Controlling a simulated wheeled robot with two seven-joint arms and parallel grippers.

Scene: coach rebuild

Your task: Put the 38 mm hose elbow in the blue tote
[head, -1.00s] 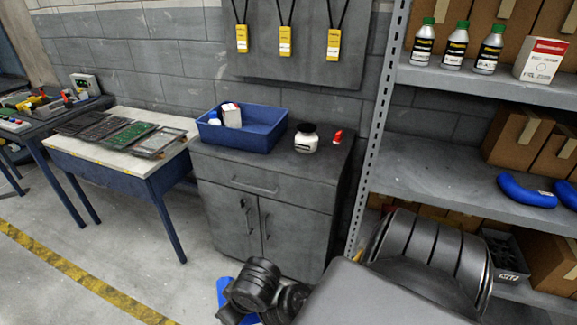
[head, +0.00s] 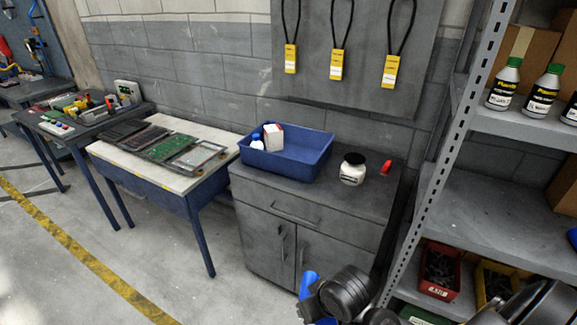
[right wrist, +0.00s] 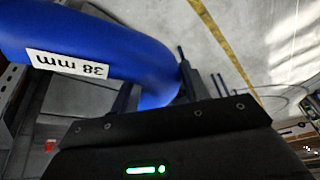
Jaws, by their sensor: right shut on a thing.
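The blue hose elbow (right wrist: 95,42), with a white "38 mm" label, fills the upper left of the right wrist view. My right gripper (right wrist: 157,92) is shut on its end, with a dark finger on each side. In the head view, part of the elbow (head: 308,284) shows at the bottom, beside my black right wrist, which hides the rest. The blue tote (head: 300,172) stands on the grey cabinet, beyond the elbow and apart from it. A white box (head: 273,136) and a small blue-and-white bottle (head: 256,142) are in its left part. My left gripper is not in view.
A white jar (head: 353,169) and a small red object (head: 386,167) stand right of the tote on the cabinet (head: 290,205). A metal shelf upright (head: 447,150) rises at right. A workbench with panels (head: 165,150) is at left. The tote's right part looks empty.

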